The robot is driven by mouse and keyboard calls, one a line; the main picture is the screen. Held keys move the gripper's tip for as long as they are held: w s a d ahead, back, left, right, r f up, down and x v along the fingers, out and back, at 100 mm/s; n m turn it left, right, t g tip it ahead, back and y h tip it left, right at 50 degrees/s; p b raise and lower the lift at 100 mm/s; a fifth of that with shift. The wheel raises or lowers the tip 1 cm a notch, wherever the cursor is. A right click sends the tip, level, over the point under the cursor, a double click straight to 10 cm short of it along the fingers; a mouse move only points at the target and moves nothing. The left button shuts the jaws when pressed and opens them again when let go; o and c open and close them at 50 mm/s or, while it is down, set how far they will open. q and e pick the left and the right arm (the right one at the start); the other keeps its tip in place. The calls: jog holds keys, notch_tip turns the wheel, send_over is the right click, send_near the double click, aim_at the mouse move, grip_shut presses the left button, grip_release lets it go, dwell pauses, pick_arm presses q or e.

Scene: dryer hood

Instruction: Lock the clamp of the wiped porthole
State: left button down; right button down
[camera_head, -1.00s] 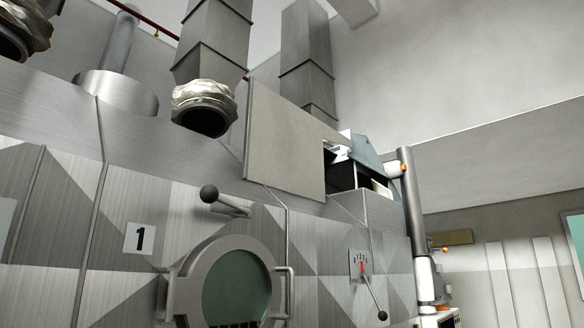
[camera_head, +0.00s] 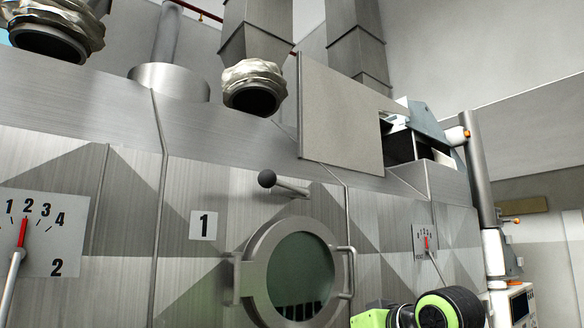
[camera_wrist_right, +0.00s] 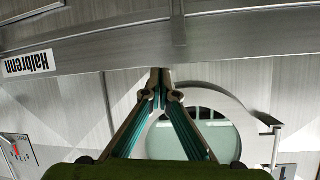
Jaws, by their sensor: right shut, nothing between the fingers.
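The round steel porthole (camera_head: 262,268) has dark green glass (camera_head: 300,272) and sits in the panel below the "1" label (camera_head: 203,225). A looped metal bar (camera_head: 347,272) is on its right side, and a bracket (camera_head: 237,280) on its left; I cannot tell whether the clamp is locked. The porthole also shows in the upside-down right wrist view (camera_wrist_right: 231,112). There my right gripper (camera_wrist_right: 164,74) is shut and empty, its fingers overlapping the porthole's edge in the picture; contact cannot be told. In the head view only my green and black right arm shows. My left gripper is out of view.
A ball-ended lever (camera_head: 267,178) sticks out above the porthole. A small dial with a lever (camera_head: 425,240) is to its right, a larger dial marked 2 (camera_head: 42,232) to the left. A rail (camera_wrist_right: 120,45) crosses the wrist view.

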aim_at(290, 187)
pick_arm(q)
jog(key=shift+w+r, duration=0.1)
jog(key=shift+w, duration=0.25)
pick_arm(e)
jog(key=s+r+n+y, duration=0.1)
jog(key=s+r, duration=0.5)
jog(key=r, duration=0.6)
jog(key=s+a+r+t+y, duration=0.1)
jog(key=s+r, duration=0.6)
jog(key=r, duration=0.5)
jog(key=s+a+r+n+t+y, duration=0.1)
jog(key=s+r, duration=0.5)
jog(key=r, duration=0.6)
jog(key=shift+s+a+n+y, duration=0.15)
jog(key=shift+n+y, duration=0.15)
jog(key=shift+y, duration=0.2)
jog(key=shift+r, duration=0.1)
